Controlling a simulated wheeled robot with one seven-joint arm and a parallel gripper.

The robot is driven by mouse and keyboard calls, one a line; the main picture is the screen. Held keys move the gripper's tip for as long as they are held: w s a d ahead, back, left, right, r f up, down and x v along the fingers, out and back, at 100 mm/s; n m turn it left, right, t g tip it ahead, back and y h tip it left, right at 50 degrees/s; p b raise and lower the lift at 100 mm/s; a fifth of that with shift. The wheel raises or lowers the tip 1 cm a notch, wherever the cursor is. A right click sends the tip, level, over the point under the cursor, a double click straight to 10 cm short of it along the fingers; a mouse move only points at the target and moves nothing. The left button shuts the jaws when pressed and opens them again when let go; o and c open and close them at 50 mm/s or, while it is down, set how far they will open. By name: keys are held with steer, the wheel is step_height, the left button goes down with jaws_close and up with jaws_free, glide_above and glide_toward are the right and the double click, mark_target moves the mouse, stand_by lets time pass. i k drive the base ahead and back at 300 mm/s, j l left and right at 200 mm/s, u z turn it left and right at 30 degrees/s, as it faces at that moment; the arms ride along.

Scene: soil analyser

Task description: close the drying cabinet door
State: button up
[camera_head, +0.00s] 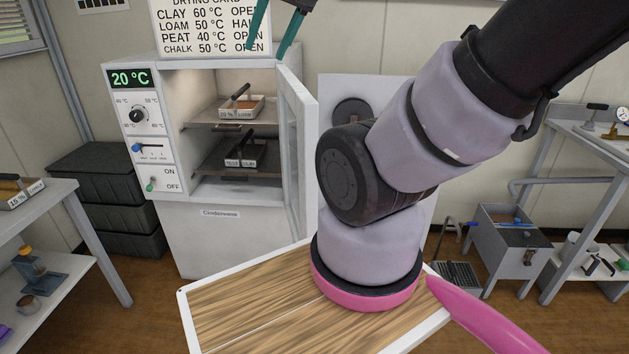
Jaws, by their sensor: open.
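The drying cabinet (222,240) stands left of centre, a white box with a lit inside and two shelves. Its door (297,140) is hinged on the right side and stands wide open, swung out toward me. One tray (241,107) with brown soil sits on the upper shelf and a darker tray (240,153) on the lower shelf. The left panel shows 20 °C, a dial, a slider and an on/off switch. My gripper (270,32) shows at the top edge as two green fingers, apart and empty, in front of the card above the cabinet. Its upper part is out of frame.
A drying card (207,25) stands on top of the cabinet. Dark crates (107,200) are stacked to its left. A shelf table (60,205) is at the left edge. A grey box (505,245) and a bench (590,135) are at the right. My arm hides the area right of the door.

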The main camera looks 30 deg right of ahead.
mark_target(297, 110)
steer(key=l+u, duration=0.35)
steer(key=l, duration=1.05)
steer(key=k+l, duration=0.1)
steer(key=k, duration=0.2)
steer(key=k+l, duration=0.1)
steer(key=k, duration=0.2)
steer(key=k+l+z, duration=0.25)
steer(key=k+l, duration=0.05)
